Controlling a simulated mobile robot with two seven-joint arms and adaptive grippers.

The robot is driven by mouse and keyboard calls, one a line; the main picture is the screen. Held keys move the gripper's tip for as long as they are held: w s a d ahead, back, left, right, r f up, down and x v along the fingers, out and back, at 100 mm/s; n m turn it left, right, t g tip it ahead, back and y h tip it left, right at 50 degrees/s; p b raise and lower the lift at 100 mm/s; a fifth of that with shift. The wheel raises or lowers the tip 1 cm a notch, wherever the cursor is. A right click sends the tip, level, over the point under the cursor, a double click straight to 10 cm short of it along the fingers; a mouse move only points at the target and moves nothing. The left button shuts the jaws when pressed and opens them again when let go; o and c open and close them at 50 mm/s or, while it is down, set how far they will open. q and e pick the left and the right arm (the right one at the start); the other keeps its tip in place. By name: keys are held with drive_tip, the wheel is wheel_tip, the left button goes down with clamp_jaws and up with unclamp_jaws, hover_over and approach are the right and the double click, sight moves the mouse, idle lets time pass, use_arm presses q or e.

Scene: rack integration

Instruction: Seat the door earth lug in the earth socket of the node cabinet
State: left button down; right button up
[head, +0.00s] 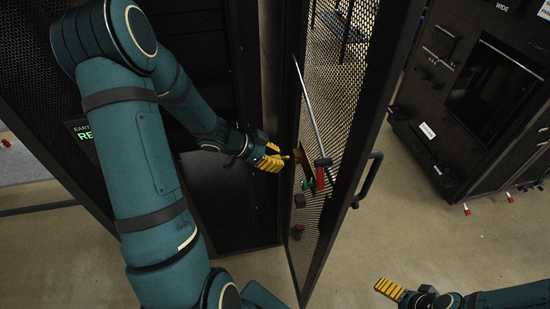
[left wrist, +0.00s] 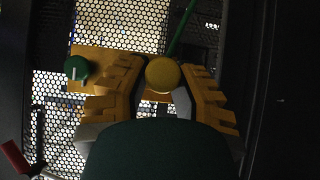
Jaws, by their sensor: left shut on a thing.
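My left gripper (head: 270,158) is shut on a round yellow piece (left wrist: 163,73), which looks like the earth lug. In the left wrist view a green cable (left wrist: 183,28) rises behind it. A yellow plate (left wrist: 100,57) with a green knob (left wrist: 76,68) lies just beyond the fingers, against the perforated cabinet door (head: 335,75). I cannot tell whether the yellow piece touches the plate. The node cabinet (head: 232,205) stands open and dark behind my left arm. I cannot make out the earth socket for certain. My right gripper (head: 390,289) is low at the right, its jaws unclear.
A grey rod (head: 311,105) and a red-ended part (head: 320,176) are on the door near my left gripper. The door's outer handle (head: 368,180) sticks out to the right. Another black cabinet (head: 485,100) stands at the right. Bare floor (head: 440,235) lies between.

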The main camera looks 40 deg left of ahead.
sight(287, 157)
use_arm(q)
drive_tip(key=shift+w+d, duration=1.15)
drive_tip(key=shift+w, duration=0.2)
idle(0.9)
drive_tip(key=c, duration=0.8)
unclamp_jaws()
drive_tip(key=shift+r, duration=0.1)
drive_tip(key=v, duration=1.2)
